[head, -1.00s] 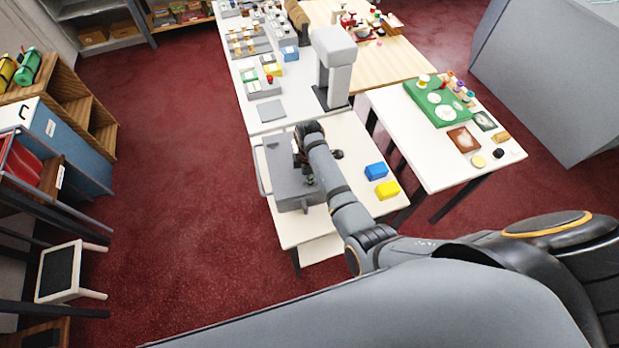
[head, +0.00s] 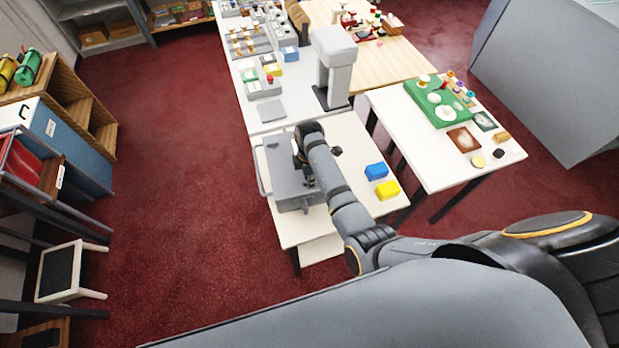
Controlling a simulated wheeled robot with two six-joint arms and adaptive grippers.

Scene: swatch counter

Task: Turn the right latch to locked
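A grey case (head: 286,180) with a handle on its left side lies on the near white table (head: 330,222). My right arm reaches over the case from the lower right. My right gripper (head: 301,160) is at the right part of the case, mostly hidden behind its own wrist, so I cannot see whether its fingers are open or shut. A small dark knob (head: 336,151) shows just right of my wrist. The right latch cannot be made out clearly; my arm covers that area. My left gripper is not in view.
A blue block (head: 376,171) and a yellow block (head: 387,190) lie right of my arm on the same table. A grey and white column device (head: 334,68) stands behind. A side table with a green board (head: 440,103) is at the right. Red carpet is clear at the left.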

